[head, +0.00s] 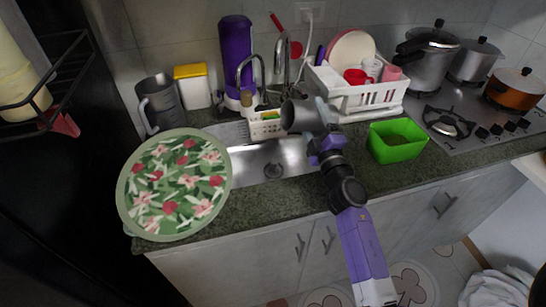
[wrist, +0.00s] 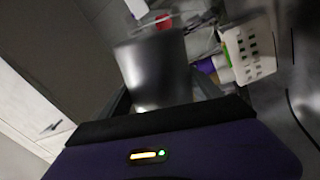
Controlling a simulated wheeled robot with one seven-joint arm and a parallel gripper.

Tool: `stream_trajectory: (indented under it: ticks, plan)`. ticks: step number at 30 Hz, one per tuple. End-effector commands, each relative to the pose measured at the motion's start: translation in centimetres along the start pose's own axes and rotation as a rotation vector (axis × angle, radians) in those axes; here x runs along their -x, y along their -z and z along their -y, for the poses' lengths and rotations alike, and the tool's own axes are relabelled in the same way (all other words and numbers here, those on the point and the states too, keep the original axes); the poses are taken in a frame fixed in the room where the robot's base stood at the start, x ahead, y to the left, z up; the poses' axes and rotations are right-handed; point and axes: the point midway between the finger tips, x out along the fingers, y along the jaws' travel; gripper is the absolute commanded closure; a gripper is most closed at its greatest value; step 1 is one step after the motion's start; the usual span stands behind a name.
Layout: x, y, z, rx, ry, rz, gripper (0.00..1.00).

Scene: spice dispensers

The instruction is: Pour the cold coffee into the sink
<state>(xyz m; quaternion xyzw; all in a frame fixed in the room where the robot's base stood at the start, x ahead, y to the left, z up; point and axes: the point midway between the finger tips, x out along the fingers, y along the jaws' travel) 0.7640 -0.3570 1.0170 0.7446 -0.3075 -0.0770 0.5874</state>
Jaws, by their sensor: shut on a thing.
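My gripper (head: 318,140) is shut on a dark grey cup (head: 300,116) and holds it above the right back part of the sink. In the head view the cup lies tilted on its side, with its round end facing left. In the wrist view the cup (wrist: 155,72) is blurred between the fingers. I cannot see coffee in or below it. The steel sink (head: 250,172) is set in the dark counter, its drain visible and its left part hidden by a round floral tray. The faucet (head: 283,68) stands behind the cup.
The floral tray (head: 175,185) covers the counter left of the sink. A white caddy (head: 266,128) sits at the sink's back edge. A dish rack (head: 360,92) and a green bin (head: 397,142) stand to the right. A grey jug (head: 160,103) stands at the back left.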

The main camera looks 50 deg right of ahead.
Motion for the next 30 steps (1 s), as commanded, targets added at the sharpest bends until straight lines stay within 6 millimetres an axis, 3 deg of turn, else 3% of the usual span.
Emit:
stream_trajectory:
  ticks: [30]
  plan:
    - [0.2,1.4,0.6,0.134,0.000,-0.035,0.96]
